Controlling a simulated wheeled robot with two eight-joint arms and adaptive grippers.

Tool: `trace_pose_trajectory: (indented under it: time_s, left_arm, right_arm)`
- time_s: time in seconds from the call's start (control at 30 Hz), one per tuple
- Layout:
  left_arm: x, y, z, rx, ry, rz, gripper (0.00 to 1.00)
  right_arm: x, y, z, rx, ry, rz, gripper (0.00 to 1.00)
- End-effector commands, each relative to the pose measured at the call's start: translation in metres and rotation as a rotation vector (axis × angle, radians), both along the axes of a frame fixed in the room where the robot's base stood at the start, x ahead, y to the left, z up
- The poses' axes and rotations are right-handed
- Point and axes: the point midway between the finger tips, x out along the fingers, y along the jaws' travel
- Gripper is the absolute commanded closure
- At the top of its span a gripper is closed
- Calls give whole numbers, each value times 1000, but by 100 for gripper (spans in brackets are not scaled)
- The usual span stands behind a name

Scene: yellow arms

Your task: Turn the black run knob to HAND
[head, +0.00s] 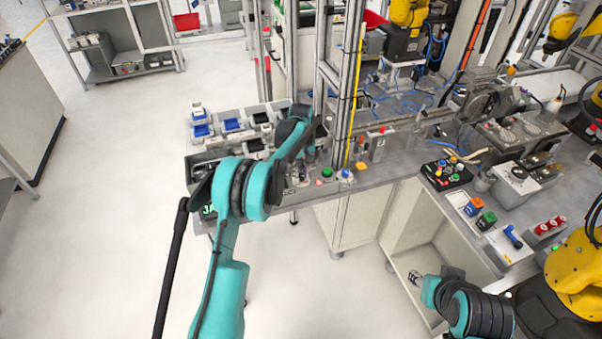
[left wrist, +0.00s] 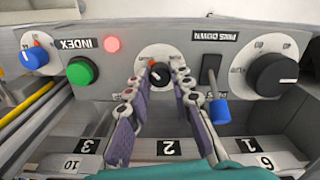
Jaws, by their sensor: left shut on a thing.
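A small black knob (left wrist: 160,73) sits on a round white dial on the grey control panel, in the middle of the left wrist view. A little orange shows at the dial's edge; the dial's lettering is too small to read. My left gripper (left wrist: 161,80) has its two fingertips on either side of this knob and is shut on it. In the head view, my left arm reaches over the panel, and the left gripper (head: 302,172) is small and partly hidden there. My right gripper (head: 414,278) is low at the lower right, away from the panel; its fingers are unclear.
A green button (left wrist: 82,72), a lit red lamp (left wrist: 112,44) and a blue-capped knob (left wrist: 34,58) are left of the gripper. A blue-tipped lever (left wrist: 218,110) and a large black knob (left wrist: 272,75) are close on the right. Numbered bins lie below.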

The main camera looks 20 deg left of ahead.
Motion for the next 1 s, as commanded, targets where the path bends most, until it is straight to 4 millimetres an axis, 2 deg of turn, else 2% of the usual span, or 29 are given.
trace_pose_trajectory:
  time_s: [0.13,0.17,0.2,0.23,0.5,0.63,0.77,1.0]
  left_arm:
    - [0,0,0,0,0,0,100]
    - [0,0,0,0,0,0,70]
    - [0,0,0,0,0,0,60]
    - [0,0,0,0,0,0,57]
    - [0,0,0,0,0,-1,57]
    - [0,0,9,0,0,-1,57]
    - [0,0,31,0,0,-1,57]
    - [0,0,84,0,0,-1,57]
  right_arm:
    - [0,0,0,0,0,0,60]
    - [0,0,0,0,0,0,60]
    - [0,0,0,0,0,0,60]
    - [0,0,0,0,0,0,60]
    - [0,0,0,0,0,0,60]
    - [0,0,0,0,0,0,60]
    - [0,0,0,0,0,0,60]
    - [0,0,0,0,0,0,60]
